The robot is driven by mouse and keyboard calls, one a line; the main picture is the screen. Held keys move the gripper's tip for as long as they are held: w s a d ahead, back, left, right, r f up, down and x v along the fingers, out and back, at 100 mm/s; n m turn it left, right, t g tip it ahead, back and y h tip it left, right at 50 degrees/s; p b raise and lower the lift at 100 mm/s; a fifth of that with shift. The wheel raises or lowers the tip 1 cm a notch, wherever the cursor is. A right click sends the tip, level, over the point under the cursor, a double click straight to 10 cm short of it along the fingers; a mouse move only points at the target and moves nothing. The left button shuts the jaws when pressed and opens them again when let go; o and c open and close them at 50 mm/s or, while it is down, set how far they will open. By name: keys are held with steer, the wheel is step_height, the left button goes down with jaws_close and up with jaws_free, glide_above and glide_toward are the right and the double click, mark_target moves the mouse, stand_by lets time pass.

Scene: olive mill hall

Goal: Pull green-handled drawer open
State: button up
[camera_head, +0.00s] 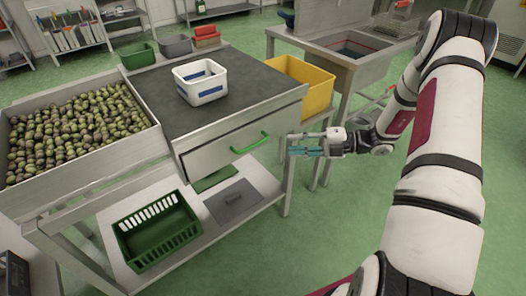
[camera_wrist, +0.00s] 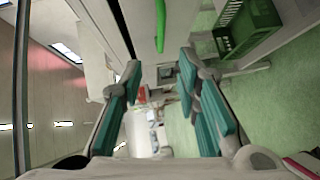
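The drawer (camera_head: 212,150) is a metal front under the dark worktop, with a green bar handle (camera_head: 250,142). It looks shut, its front about flush with the table frame. My gripper (camera_head: 290,146) is to the right of the handle, in front of the table's right corner, and apart from it. In the wrist view the two teal fingers (camera_wrist: 160,95) stand wide apart with nothing between them. The green handle (camera_wrist: 160,28) shows there at the top, beyond the fingertips.
A white bin with blue marks (camera_head: 200,92) stands on the worktop (camera_head: 240,92). Left is a tray of olives (camera_head: 75,128). A green crate (camera_head: 155,232) sits on the lower shelf. A yellow bin (camera_head: 312,88) and a sink (camera_head: 345,62) are behind. The floor in front is clear.

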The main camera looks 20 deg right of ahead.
mark_target(253, 145)
steer(key=b+x, duration=0.2)
steer(key=x, duration=1.1)
steer(key=shift+w+a+f, duration=0.15)
steer(key=shift+w+f, duration=0.05)
steer(key=shift+c, duration=0.6)
jaws_close()
